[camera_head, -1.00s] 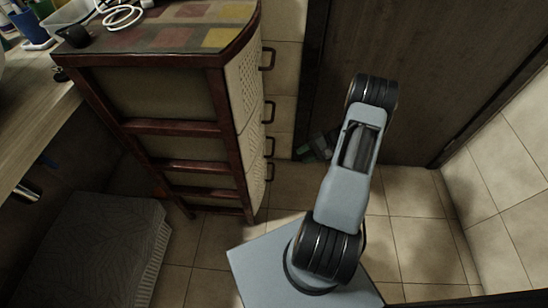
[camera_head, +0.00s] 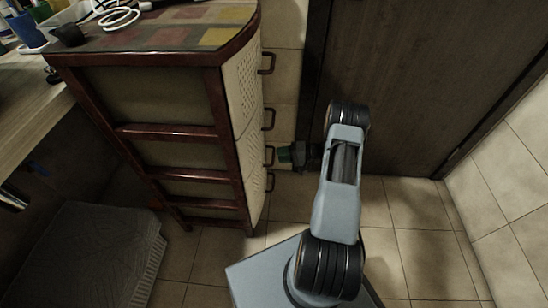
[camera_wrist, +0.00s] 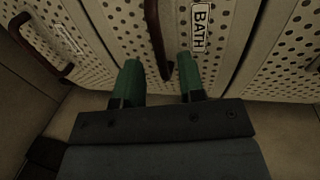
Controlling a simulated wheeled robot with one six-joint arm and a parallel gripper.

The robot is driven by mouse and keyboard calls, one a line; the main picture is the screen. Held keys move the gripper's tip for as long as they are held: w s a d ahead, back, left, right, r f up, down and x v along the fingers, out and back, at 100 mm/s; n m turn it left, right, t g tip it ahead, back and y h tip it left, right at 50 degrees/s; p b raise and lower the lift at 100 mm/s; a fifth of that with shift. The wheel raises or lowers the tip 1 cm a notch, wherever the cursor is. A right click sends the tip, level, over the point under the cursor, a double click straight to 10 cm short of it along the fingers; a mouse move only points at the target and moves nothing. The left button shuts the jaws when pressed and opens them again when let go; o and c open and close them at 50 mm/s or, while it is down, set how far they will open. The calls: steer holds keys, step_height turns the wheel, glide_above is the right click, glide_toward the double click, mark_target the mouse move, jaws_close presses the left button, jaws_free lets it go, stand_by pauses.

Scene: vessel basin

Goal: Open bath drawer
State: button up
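The bath drawer (camera_wrist: 222,50) has a perforated cream front with a label reading BATH. It looks closed. Its dark red-brown handle (camera_wrist: 153,28) stands out from the front in the wrist view. My gripper (camera_wrist: 158,60) has two green fingers, spread apart, one on each side of the handle's near end, with visible gaps. In the head view my gripper (camera_head: 290,154) is beside the third handle down (camera_head: 270,156) of the drawer cabinet (camera_head: 222,100). Whether the fingers touch the drawer front cannot be told.
Other handles (camera_head: 268,63) stick out above and below on the cabinet front. Another handle (camera_wrist: 36,48) shows at left in the wrist view. A dark door (camera_head: 410,80) and a tiled wall (camera_head: 510,170) stand to the right. A grey cushioned item (camera_head: 105,255) lies at lower left.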

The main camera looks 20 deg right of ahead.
mark_target(273, 155)
steer(key=shift+b+x, duration=0.3)
steer(key=shift+x, duration=1.6)
steer(key=shift+c, duration=0.3)
jaws_close()
steer(key=shift+d, duration=0.1)
